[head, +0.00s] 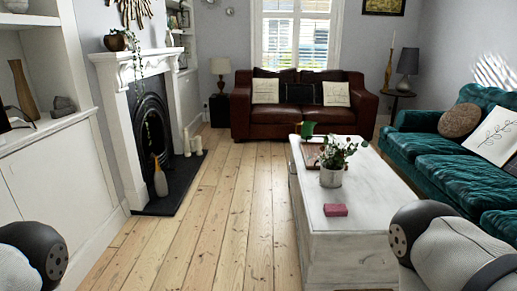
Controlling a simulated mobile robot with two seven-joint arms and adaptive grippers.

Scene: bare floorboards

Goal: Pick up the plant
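A leafy green plant (338,152) in a pale pot (331,177) stands upright on the white coffee table (350,245), right of the middle of the head view. A second, trailing plant (133,62) hangs from a brown pot (116,41) on the mantelpiece at the left. Only rounded links of my arms show at the bottom left and bottom right corners. Neither gripper is in view, and nothing is seen touching either plant.
A pink block (335,210) lies on the table in front of the pot, and a tray (311,154) lies behind it. A teal sofa (425,146) is at the right, a brown leather sofa (273,122) at the back. Bare floorboards (225,215) lie clear between fireplace and table.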

